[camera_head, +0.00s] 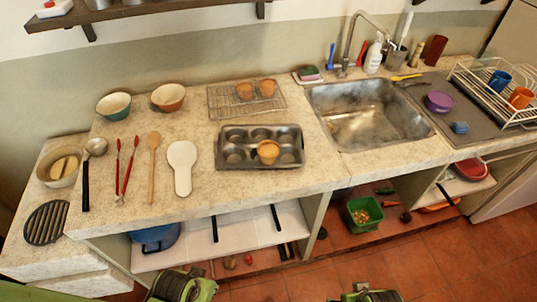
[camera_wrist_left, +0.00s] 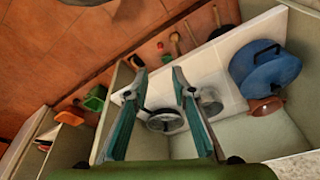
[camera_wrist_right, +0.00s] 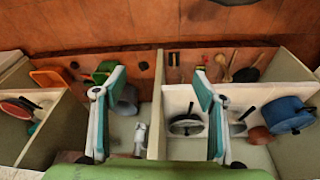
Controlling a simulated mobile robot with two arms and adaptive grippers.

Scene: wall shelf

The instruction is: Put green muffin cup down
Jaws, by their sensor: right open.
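I see no clearly green muffin cup. In the head view, an orange-tan muffin cup (camera_head: 268,150) stands upright in the dark muffin tin (camera_head: 231,165). Two similar cups, a left one (camera_head: 244,90) and a right one (camera_head: 267,87), stand on the wire cooling rack (camera_head: 222,107) behind the tin. My left gripper (camera_wrist_left: 158,76) has its fingers apart, with nothing held between them. My right gripper (camera_wrist_right: 158,77) is also open and empty.
Utensils, including a wooden spoon (camera_head: 153,160) and white spoon rest (camera_head: 182,163), lie left of the tin. Two bowls (camera_head: 113,105) (camera_head: 168,97) stand behind them. The sink (camera_head: 368,115) is to the right. Below, shelves hold a blue pot (camera_head: 157,238). Bare counter lies in front of the tin.

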